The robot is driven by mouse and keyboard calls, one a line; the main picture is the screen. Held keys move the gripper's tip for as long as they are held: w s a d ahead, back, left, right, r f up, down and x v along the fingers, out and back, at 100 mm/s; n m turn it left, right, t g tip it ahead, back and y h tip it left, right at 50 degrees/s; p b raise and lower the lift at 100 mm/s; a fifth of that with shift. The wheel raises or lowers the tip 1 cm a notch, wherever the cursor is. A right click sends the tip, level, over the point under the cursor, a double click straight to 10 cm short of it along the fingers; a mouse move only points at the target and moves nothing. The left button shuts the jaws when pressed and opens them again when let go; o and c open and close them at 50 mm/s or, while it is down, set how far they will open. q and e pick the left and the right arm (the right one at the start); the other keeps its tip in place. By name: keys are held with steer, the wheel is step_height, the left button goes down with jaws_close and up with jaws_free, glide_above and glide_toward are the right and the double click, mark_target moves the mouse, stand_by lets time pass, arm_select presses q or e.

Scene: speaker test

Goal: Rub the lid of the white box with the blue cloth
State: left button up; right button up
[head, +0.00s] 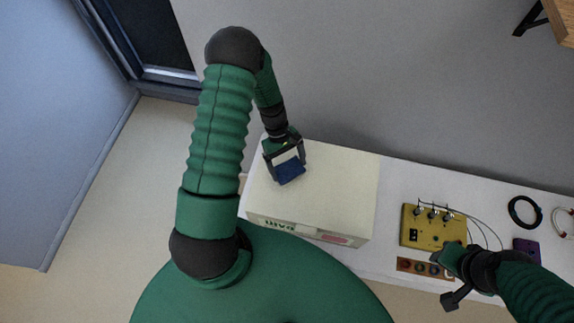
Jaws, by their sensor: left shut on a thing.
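The white box (336,190) stands on a white table in the head view, its pale lid facing up and its labelled front side toward me. My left gripper (287,164) is over the left part of the lid and is shut on the blue cloth (290,173). The cloth shows as a small dark blue pad below the fingers, at the lid; whether it presses on the lid I cannot tell. My fingers hide the cloth's upper part. My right gripper (448,279) is at the lower right, right of the box near the table's front edge, with its fingers apart and empty.
A yellow panel (428,228) with knobs and cables stands right of the box. A brown strip with round holes (419,268) lies in front of it. A black cable coil (525,212) and a purple item (527,249) lie farther right. A wall runs behind the table.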

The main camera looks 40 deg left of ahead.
arm_select(q)
steer(key=r+p, duration=0.1)
steer(key=r, duration=0.1)
steer(key=r+p, duration=0.1)
steer(key=shift+w+d+r, duration=0.1)
steer(key=shift+d+r, duration=0.25)
steer(key=shift+r+p, duration=0.65)
steer(key=shift+r, duration=0.05)
steer(key=shift+a+r, duration=0.15)
steer(key=shift+a, duration=0.15)
steer(key=shift+d, duration=0.2)
steer(key=shift+a, duration=0.1)
